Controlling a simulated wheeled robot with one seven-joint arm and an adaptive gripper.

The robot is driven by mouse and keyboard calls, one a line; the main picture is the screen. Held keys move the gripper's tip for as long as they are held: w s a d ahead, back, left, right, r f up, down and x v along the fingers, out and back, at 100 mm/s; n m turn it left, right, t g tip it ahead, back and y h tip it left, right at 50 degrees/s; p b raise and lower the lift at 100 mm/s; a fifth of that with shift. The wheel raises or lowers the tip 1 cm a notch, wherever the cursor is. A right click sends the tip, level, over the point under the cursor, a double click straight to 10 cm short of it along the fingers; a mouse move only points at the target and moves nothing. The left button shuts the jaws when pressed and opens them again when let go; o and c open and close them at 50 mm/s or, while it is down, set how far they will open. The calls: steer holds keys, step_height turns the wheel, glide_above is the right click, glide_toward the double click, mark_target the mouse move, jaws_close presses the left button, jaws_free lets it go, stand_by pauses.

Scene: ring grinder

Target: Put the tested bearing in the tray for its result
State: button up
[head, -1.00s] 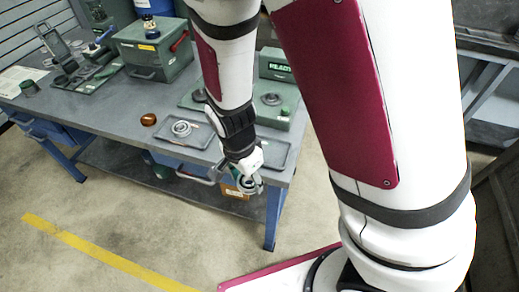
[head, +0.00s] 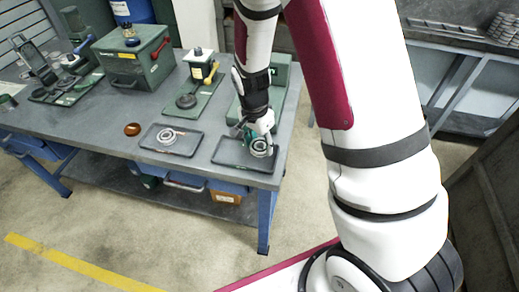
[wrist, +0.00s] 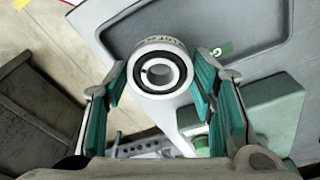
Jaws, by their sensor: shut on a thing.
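My gripper (head: 258,138) is shut on a bearing (head: 261,148), a pale metal ring with a dark inner band. In the wrist view the bearing (wrist: 160,72) sits between the two teal-padded fingertips, its bore facing the camera. In the head view it appears over the right grey tray (head: 226,152) at the table's front right corner; its height above the tray is unclear. In the wrist view this tray (wrist: 185,22) lies beyond the bearing and bears a green mark (wrist: 222,49). The left grey tray (head: 154,143) holds another metal ring (head: 167,137).
A green device (head: 278,75) stands behind the right tray. A press-like green stand (head: 202,70) and a green case (head: 135,58) are farther back. An orange-brown round piece (head: 132,129) lies left of the left tray. The table's front edge (head: 200,168) is close to both trays.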

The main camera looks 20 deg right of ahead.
steer(key=shift+f, duration=1.65)
steer(key=shift+f, duration=0.15)
steer(key=o, duration=1.5)
step_height(320, 180, up, 13)
steer(key=a, duration=0.1)
step_height(320, 180, up, 14)
steer(key=n+t+y, duration=0.1)
steer(key=n+t, duration=0.1)
steer(key=n, duration=0.4)
glide_above(259, 150)
steer(key=s, duration=0.7)
steer(key=shift+s+a+r+n+t, duration=0.1)
steer(key=shift+s+r+n+t, duration=0.4)
steer(key=shift+s+r+n, duration=1.15)
steer(key=shift+s+a+r+n+t, duration=0.1)
steer(key=shift+s+r+n+t, duration=0.5)
steer(key=shift+s, duration=1.8)
steer(key=shift+s+a+r+n+t, duration=0.1)
steer(key=shift+s+r+n+t, duration=0.3)
steer(key=shift+s+r+n, duration=1.25)
